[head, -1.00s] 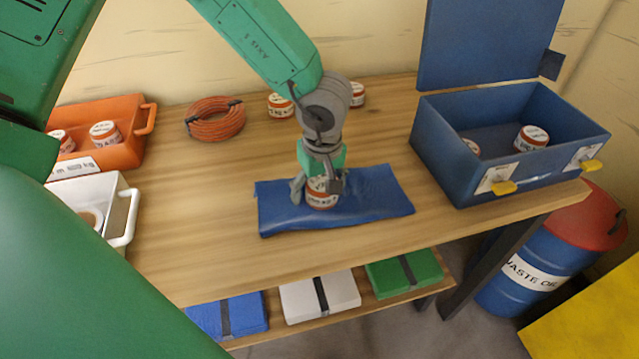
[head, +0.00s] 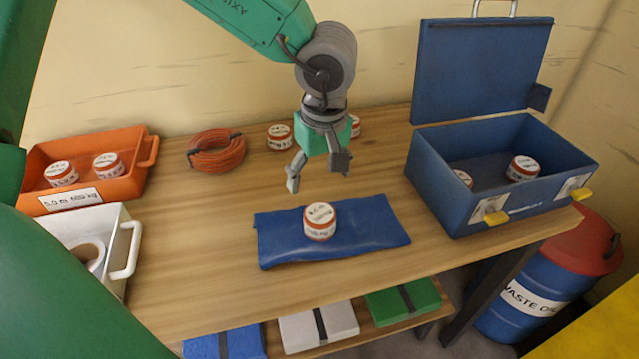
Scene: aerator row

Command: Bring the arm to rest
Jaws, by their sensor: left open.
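My left gripper (head: 318,175) is open and empty. It hangs fingers down above the wooden table, a little above and behind a small white container with red bands (head: 320,222). That container stands upright on a folded blue cloth (head: 378,226) at the middle of the table. The gripper is clear of the container. My right gripper does not show.
An orange bin (head: 90,196) with two containers and a white bin (head: 121,245) with a tape roll stand left. A cable coil (head: 215,152) and two containers (head: 279,137) lie behind. An open blue toolbox (head: 450,202) with two containers stands right.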

